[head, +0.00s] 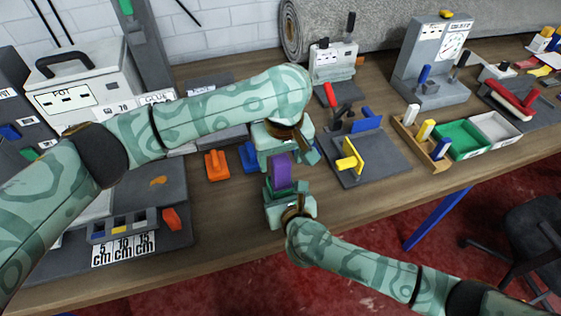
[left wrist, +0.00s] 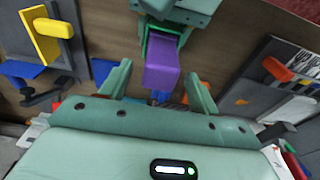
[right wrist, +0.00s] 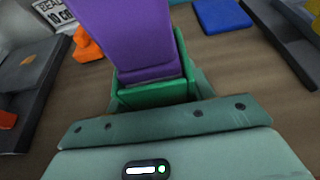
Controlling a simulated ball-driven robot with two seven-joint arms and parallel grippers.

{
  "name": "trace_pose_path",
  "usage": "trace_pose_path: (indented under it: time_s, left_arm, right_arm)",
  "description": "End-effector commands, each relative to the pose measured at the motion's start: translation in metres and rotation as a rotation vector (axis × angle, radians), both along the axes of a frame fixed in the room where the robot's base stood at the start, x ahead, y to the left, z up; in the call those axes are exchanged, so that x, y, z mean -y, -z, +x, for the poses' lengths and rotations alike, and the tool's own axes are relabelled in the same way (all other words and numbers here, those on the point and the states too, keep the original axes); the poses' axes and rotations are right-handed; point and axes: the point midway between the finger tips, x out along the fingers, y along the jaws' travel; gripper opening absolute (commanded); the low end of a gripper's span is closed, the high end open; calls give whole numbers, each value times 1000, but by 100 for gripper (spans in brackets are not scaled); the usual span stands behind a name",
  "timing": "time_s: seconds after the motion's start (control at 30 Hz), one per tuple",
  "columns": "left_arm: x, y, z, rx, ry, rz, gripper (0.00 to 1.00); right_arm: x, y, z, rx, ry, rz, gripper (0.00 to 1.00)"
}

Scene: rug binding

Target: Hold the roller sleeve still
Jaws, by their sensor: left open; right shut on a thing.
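A purple boxy piece (head: 280,172) stands up out of my right gripper (head: 278,190) above the bench front. No other sleeve-like thing is clear, so I cannot tell for sure that it is the roller sleeve. My right gripper is shut on its lower end; the purple piece (right wrist: 128,38) fills the middle of the right wrist view. My left gripper (head: 288,158) is open just behind it. In the left wrist view the free end of the purple piece (left wrist: 165,72) points between the spread left fingers (left wrist: 158,82); no contact shows.
An orange block (head: 217,165) and a blue block (head: 250,157) lie left of the grippers. A dark plate (head: 375,172) with a yellow handle (head: 350,158) is close on the right. Green (head: 462,140) and white trays lie farther right. Bare wood shows in front.

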Motion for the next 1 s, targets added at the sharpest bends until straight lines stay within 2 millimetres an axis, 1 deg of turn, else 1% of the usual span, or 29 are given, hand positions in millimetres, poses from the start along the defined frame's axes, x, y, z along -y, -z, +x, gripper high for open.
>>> trace_pose_path:
  time_s: [0.03,0.2,0.33,0.53,0.57,0.6,0.67,0.7,0.73,0.77,0.8,0.87,1.0]
  left_arm:
    - [0,8,0,-3,-2,0,62]
    - [-1,25,3,-1,-1,0,62]
    - [-1,29,4,1,1,-1,62]
    - [-1,29,4,1,1,-1,62]
    - [-1,29,4,1,1,-1,56]
    - [-1,29,3,1,1,-1,45]
    - [-1,29,3,1,1,-1,28]
    - [-1,29,4,1,1,-1,17]
    - [-1,29,4,1,1,-1,10]
    - [-1,29,4,1,1,-1,10]
    - [-1,29,4,1,1,-1,30]
    - [-1,29,4,1,1,-1,14]
    - [-1,28,4,1,1,-1,13]
  right_arm:
    - [0,0,0,0,1,0,23]
    - [1,0,0,0,1,0,23]
    - [1,0,0,0,1,0,23]
    - [1,0,0,0,2,-1,23]
    - [1,0,0,0,1,0,23]
    - [1,0,0,0,1,0,23]
    - [1,0,0,0,2,-1,23]
    - [1,0,0,0,2,-1,23]
    - [1,0,0,0,2,-1,23]
    - [1,0,0,0,2,-1,23]
    - [1,0,0,0,2,-1,23]
    - [1,0,0,0,1,0,23]
    - [1,0,0,0,1,0,23]
